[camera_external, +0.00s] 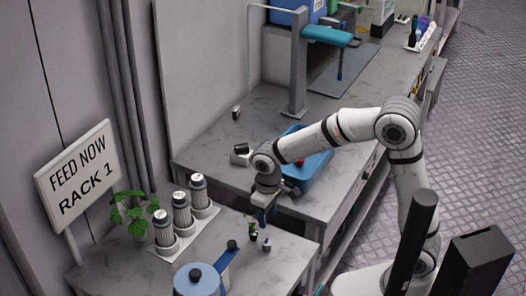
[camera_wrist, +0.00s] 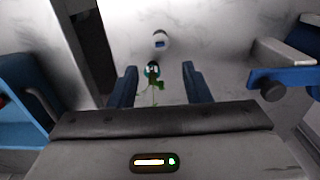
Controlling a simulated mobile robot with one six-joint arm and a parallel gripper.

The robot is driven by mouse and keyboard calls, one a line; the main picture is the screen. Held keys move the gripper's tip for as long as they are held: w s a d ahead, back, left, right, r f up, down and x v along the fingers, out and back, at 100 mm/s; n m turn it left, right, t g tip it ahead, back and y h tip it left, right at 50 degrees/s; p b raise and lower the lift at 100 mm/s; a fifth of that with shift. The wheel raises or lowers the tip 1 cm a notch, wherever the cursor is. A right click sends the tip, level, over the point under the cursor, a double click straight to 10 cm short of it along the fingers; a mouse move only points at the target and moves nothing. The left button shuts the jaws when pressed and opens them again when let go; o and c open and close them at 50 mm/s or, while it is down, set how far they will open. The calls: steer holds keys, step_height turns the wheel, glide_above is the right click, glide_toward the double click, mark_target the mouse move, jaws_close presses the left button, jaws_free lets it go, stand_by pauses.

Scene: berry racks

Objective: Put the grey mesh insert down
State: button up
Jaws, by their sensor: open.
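My gripper (camera_external: 265,212) is open above the front table, near its back edge. In the wrist view the two blue fingers of my gripper (camera_wrist: 157,88) stand apart with nothing gripped. A small green seedling (camera_wrist: 155,75) shows between and beyond them; it stands on the table below in the outside view (camera_external: 251,229). No separate grey mesh insert can be made out for sure.
A small pale-capped bottle (camera_external: 267,245) stands beside the seedling. A leafy plant (camera_external: 133,210) stands by the Rack 1 sign (camera_external: 78,172). A blue tray (camera_external: 303,178) holding something red lies on the back bench.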

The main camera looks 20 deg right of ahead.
steer(key=w+d+r+m+t, duration=0.1)
steer(key=d+r+m, duration=0.2)
steer(key=d, duration=0.9)
steer(key=w+d+r+m, duration=0.1)
steer(key=d+r, duration=0.3)
steer(key=d, duration=0.9)
steer(key=shift+m+t+y, duration=0.3)
steer(key=shift+m+t, duration=0.1)
steer(key=shift+m, duration=0.5)
steer(key=shift+o, duration=0.2)
steer(key=s+d+m, duration=0.3)
steer(key=s+d, duration=0.2)
steer(key=d, duration=0.4)
steer(key=shift+s+d+r+t, duration=0.15)
steer(key=shift+r+t, duration=0.05)
steer(key=shift+t, duration=0.2)
steer(key=shift+o, duration=0.4)
steer(key=shift+s+d, duration=0.2)
steer(key=shift+d, duration=0.05)
steer(key=shift+f, duration=0.1)
